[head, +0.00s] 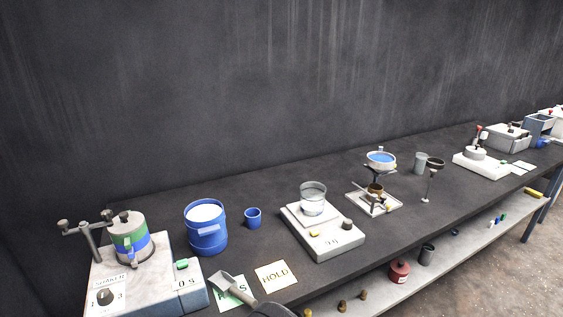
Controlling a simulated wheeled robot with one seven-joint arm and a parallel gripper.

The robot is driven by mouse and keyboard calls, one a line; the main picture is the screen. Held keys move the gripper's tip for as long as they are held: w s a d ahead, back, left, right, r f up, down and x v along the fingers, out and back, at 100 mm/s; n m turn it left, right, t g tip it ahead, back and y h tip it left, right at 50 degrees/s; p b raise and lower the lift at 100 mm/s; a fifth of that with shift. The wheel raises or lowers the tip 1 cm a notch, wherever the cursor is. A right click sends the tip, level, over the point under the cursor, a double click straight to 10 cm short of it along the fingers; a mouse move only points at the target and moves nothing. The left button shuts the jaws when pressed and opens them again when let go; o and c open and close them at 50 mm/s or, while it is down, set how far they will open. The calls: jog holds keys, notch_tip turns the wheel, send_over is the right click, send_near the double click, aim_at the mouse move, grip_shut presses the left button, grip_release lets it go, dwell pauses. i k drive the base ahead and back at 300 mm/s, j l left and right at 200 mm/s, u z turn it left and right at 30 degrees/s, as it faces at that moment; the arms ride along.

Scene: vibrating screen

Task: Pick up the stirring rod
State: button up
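I cannot make out a stirring rod with certainty. A glass beaker (313,196) with pale contents stands on a white hotplate-like device (325,243) in the middle of the bench; no rod clearly shows in it. A small thin piece on that tray is too small to name. My gripper does not show. A dark rounded shape at the bottom edge may be part of my arm.
The dark bench (160,205) runs along the wall. At left are a shaker (147,277), a blue bucket (207,238) of white powder and a blue cup (253,217). A metal scoop (226,281) lies by the HOLD card (277,275). A lower shelf holds a red jar (399,272).

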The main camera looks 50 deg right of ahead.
aim_at(425, 201)
jog(key=z, duration=2.8)
